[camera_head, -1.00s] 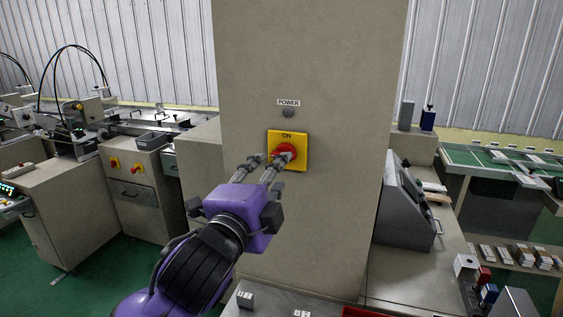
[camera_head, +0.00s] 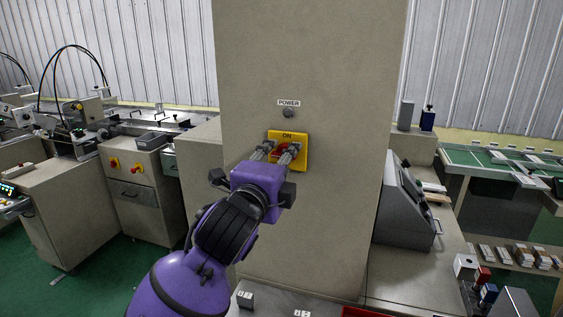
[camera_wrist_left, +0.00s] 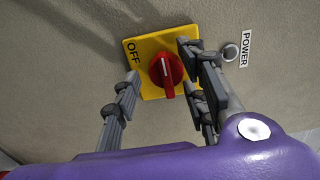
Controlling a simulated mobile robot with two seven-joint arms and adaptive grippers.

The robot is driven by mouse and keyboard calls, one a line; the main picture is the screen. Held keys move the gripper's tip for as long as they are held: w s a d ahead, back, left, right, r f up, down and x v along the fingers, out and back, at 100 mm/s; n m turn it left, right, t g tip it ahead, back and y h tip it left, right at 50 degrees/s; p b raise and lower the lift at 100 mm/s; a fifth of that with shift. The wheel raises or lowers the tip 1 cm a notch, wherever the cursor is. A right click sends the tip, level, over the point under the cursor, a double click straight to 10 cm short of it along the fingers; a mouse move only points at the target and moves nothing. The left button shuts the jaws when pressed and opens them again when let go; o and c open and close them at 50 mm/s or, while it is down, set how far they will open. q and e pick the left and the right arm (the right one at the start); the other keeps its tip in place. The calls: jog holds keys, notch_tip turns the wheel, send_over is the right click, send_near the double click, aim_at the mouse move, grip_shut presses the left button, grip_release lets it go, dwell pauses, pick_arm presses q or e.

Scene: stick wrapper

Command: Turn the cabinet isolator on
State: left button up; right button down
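The isolator is a yellow plate (camera_head: 302,160) with a red knob (camera_head: 281,149) on the front of the tall beige cabinet (camera_head: 310,60). "ON" shows at the plate's top in the head view. The left wrist view shows the red knob (camera_wrist_left: 166,72) whole, its white-marked handle pointing down the picture, and "OFF" at the plate's left edge (camera_wrist_left: 147,50). My left gripper (camera_head: 276,151) is open in front of the plate, partly hiding the knob. In the left wrist view its fingers (camera_wrist_left: 163,82) stand either side of the knob, with a wider gap on the left; contact cannot be told. My right gripper is out of view.
A round grey lamp (camera_head: 288,113) under a "POWER" label sits above the plate. A sloped grey console (camera_head: 403,205) stands at the cabinet's right, and machines with a smaller red-and-yellow switch (camera_head: 135,169) stand at the left. The cabinet face around the isolator is clear.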

pick_arm(q)
jog(key=shift+f, duration=0.1)
grip_shut()
jog(key=shift+w+a+m, duration=0.1)
jog(key=shift+a+m, duration=0.05)
jog(key=shift+m, duration=2.8)
jog(key=shift+a+m, duration=0.15)
jog(key=shift+m, duration=2.75)
jog(key=shift+w+a+m, duration=0.1)
jog(key=shift+a+m, duration=0.05)
jog(key=shift+m, duration=2.8)
jog(key=shift+r, duration=0.2)
